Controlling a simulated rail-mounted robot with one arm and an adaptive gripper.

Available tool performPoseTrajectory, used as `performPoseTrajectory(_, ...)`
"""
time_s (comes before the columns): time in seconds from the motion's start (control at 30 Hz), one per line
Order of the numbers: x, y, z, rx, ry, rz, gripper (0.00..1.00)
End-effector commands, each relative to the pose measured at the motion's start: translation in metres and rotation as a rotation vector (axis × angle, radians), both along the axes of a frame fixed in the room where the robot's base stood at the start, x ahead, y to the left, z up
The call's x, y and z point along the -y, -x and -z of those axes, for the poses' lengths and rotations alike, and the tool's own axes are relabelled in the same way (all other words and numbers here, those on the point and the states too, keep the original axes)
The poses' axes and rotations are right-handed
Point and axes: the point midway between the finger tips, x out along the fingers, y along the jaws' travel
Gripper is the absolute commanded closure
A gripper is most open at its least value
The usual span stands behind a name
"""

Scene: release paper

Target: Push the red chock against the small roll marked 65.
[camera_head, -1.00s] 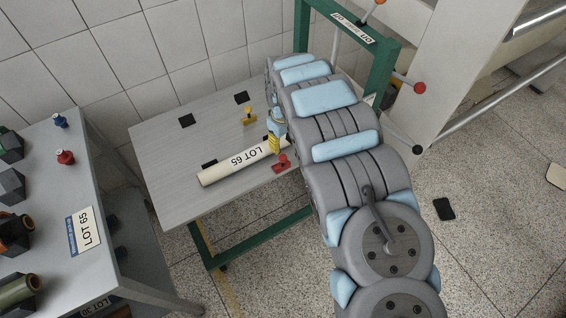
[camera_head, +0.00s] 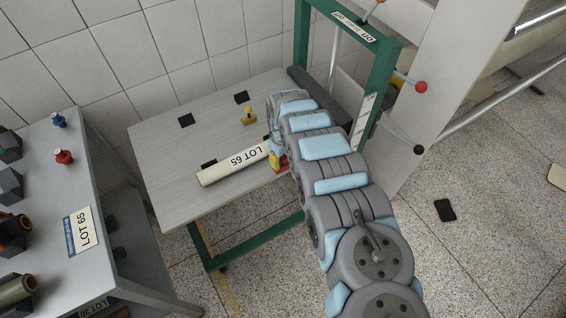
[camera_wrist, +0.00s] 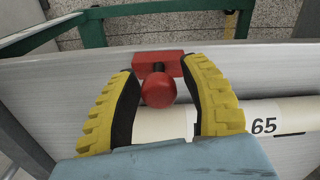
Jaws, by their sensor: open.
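The small cream roll marked LOT 65 (camera_head: 235,163) lies on the grey table (camera_head: 160,150); part of it, with the 65, shows in the wrist view (camera_wrist: 275,121). The red chock (camera_wrist: 158,89), a block with a round knob, stands beside the roll. In the wrist view it is beyond the roll, with a strip of table between block and roll. My gripper (camera_wrist: 160,68) is open, its yellow fingers either side of the knob; I cannot tell if they touch it. In the head view my gripper (camera_head: 278,158) mostly hides the chock.
A yellow chock (camera_head: 249,116) stands behind the roll, near black pads (camera_head: 186,120). A green frame (camera_head: 376,80) rises at the table's right. A side table (camera_head: 40,180) at left holds red and blue knobbed pieces and a LOT 65 sign. The table's left part is clear.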

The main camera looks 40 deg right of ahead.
Motion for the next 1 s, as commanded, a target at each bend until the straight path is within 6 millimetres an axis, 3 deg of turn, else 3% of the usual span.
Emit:
performPoseTrajectory(0.23,0.0,0.0,0.013,0.003,0.001,0.001,0.55)
performPoseTrajectory(0.63,0.001,0.0,0.016,0.001,0.002,0.001,0.55)
performPoseTrajectory(0.67,0.001,0.0,0.016,0.001,0.002,0.001,0.61)
performPoseTrajectory(0.8,0.001,0.0,0.015,0.001,0.002,0.001,1.0)
performPoseTrajectory(1.0,0.001,0.001,0.015,0.001,0.002,0.001,1.0)
